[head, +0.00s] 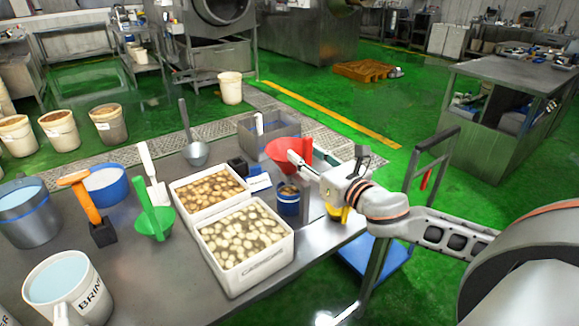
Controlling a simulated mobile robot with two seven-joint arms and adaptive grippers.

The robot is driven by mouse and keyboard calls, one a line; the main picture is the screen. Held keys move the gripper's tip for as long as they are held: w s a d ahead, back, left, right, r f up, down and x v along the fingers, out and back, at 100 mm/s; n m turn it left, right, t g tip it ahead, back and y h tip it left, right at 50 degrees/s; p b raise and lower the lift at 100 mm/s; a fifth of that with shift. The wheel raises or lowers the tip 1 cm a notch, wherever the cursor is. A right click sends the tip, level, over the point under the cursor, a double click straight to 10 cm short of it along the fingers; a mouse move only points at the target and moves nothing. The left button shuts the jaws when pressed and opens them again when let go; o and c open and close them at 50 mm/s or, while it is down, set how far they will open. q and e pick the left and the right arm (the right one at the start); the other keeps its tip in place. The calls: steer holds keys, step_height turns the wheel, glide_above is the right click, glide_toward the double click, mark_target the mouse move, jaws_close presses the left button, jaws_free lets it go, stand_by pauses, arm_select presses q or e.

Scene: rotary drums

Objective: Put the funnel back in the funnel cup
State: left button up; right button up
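A red funnel (284,152) is at the fingers of my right gripper (302,166), which reaches in from the right and appears shut on the funnel's right side. The fingertips partly cover the funnel. The funnel appears raised above the table, in front of the metal bin. A small blue and metal cup (288,205) stands on the table just below the funnel in the picture, apart from it, with something brownish at its mouth. A green funnel-like scoop (155,220) stands upright further left. My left gripper is not in view.
Two white crates of pale round pieces (270,275) (178,199) stand left of the cup. A metal bin (250,140) is behind. The front table edge is partly clear.

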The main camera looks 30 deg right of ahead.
jaws_close()
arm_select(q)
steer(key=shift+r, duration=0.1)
